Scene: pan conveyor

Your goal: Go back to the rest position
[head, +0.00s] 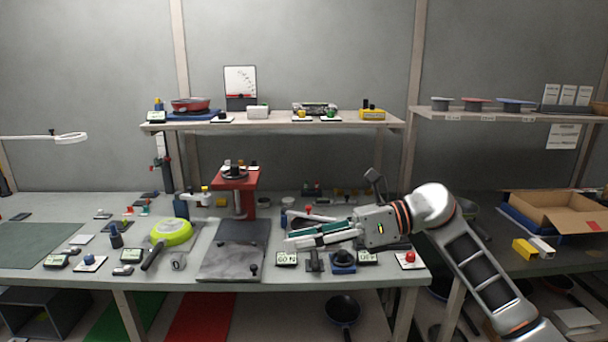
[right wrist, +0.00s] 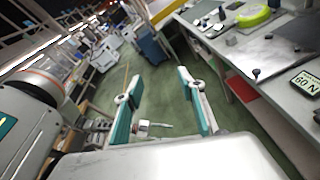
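My right gripper (head: 290,240) reaches in from the right in the head view, over the front middle of the workbench (head: 190,293). Its fingers with teal pads point left. In the right wrist view the two fingers (right wrist: 160,82) stand apart with nothing between their tips, and green floor shows behind them. My left arm and left gripper are in neither view.
Below and around the right gripper are a grey plate (head: 232,262), a display reading "60 N" (head: 286,259) and a red button (head: 409,259). A green pan (head: 172,232) lies left, a red press (head: 237,190) stands behind. A shelf (head: 270,124) overhangs the back.

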